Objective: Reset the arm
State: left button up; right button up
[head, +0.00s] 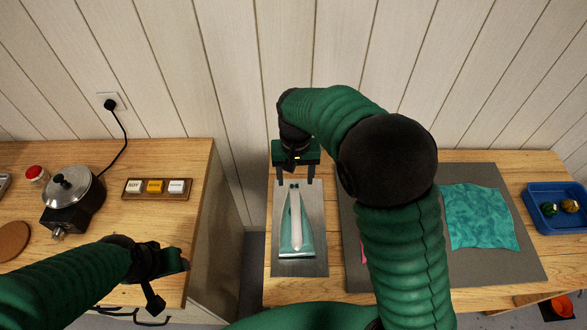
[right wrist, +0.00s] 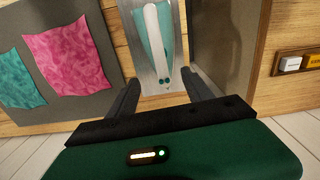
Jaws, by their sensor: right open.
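My right gripper (head: 296,178) is open and empty, its two fingers apart at the back end of a grey metal plate (head: 315,262). A teal iron (head: 290,240) with a white handle lies on that plate, just in front of the fingers. In the right wrist view the iron (right wrist: 153,35) shows beyond the open fingers of the right gripper (right wrist: 163,86), with nothing between them. My left gripper (head: 168,278) is over the front of the left counter, and its jaws cannot be made out clearly.
A grey mat (head: 505,262) holds a teal cloth (head: 478,218) and a pink cloth (right wrist: 75,52), mostly hidden by my right arm in the head view. A blue tray (head: 535,197) is far right. The left counter bears a metal pot (head: 72,190) and a button panel (head: 157,188). A gap separates the counters.

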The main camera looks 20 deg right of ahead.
jog(key=shift+s, duration=0.1)
jog(key=s+d+f+n+t+b, duration=0.1)
jog(key=s+d+f+b, duration=0.1)
jog(key=s, duration=0.5)
jog(key=s+d+f+n+t+b, duration=0.1)
jog(key=s+d+f+b, duration=0.2)
jog(key=s, duration=0.5)
notch_tip(320, 180, down, 3)
jog(key=shift+r+n+t+b, duration=0.15)
jog(key=shift+n+t+b, duration=0.15)
jog(key=shift+b, duration=0.25)
jog(key=shift+d, duration=0.15)
